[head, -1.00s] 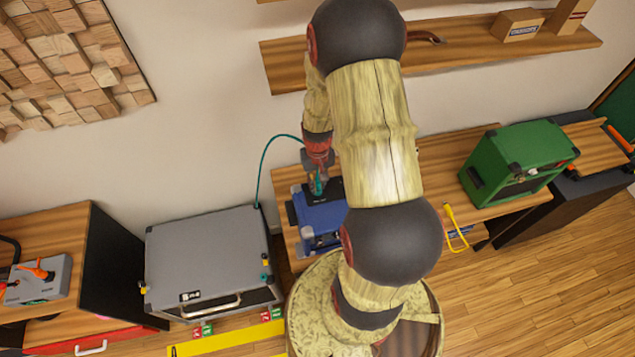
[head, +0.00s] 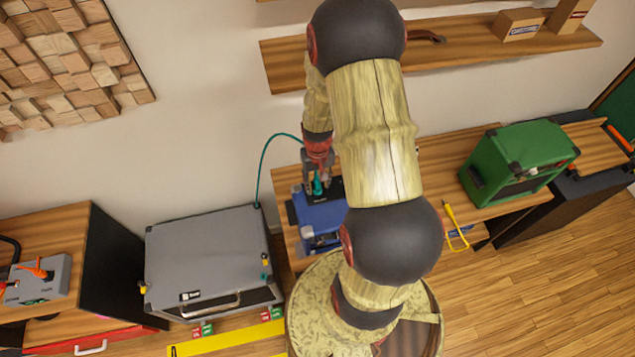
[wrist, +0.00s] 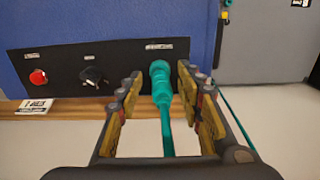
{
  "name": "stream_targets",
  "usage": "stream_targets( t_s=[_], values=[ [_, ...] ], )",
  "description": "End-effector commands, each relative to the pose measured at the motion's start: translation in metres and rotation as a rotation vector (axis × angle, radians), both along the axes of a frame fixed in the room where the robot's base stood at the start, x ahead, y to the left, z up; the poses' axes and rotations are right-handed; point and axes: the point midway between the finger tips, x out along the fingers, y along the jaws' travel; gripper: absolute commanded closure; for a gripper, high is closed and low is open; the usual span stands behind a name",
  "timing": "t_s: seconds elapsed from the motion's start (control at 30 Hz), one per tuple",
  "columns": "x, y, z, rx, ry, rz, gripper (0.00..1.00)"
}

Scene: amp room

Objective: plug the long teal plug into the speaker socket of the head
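The long teal plug (wrist: 160,85) stands in the right part of the black panel (wrist: 60,70) on the blue head (wrist: 150,20), its tip hidden at the panel. It also shows in the head view (head: 317,184) on top of the blue head (head: 322,215). My gripper (wrist: 160,95) is open, with one finger on each side of the plug and visible gaps between. The teal cable runs back from the plug between the fingers. The label above the plug is too blurred to read. The gripper is also above the head in the head view (head: 318,178).
A red knob (wrist: 38,77) and a black knob (wrist: 93,76) sit left of the plug. A grey case (head: 205,250) stands left of the blue head, the teal cable (head: 265,160) arching from its back corner. A green amp (head: 515,160) and yellow cable (head: 452,222) are right.

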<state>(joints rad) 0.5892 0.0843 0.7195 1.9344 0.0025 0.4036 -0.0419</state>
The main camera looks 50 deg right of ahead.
Motion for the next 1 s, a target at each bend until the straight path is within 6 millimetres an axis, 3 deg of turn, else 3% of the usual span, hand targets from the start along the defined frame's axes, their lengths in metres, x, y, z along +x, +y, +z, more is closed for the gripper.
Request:
stream_targets(
  t_s=[0.23,0.7,1.0],
  values=[
    [0.002,-0.001,0.02,-0.003,-0.004,0.0,0.63],
    [0.001,-0.001,0.105,-0.002,-0.003,0.0,0.63],
    [0.0,0.0,0.12,0.001,0.001,0.0,0.63]
  ],
)
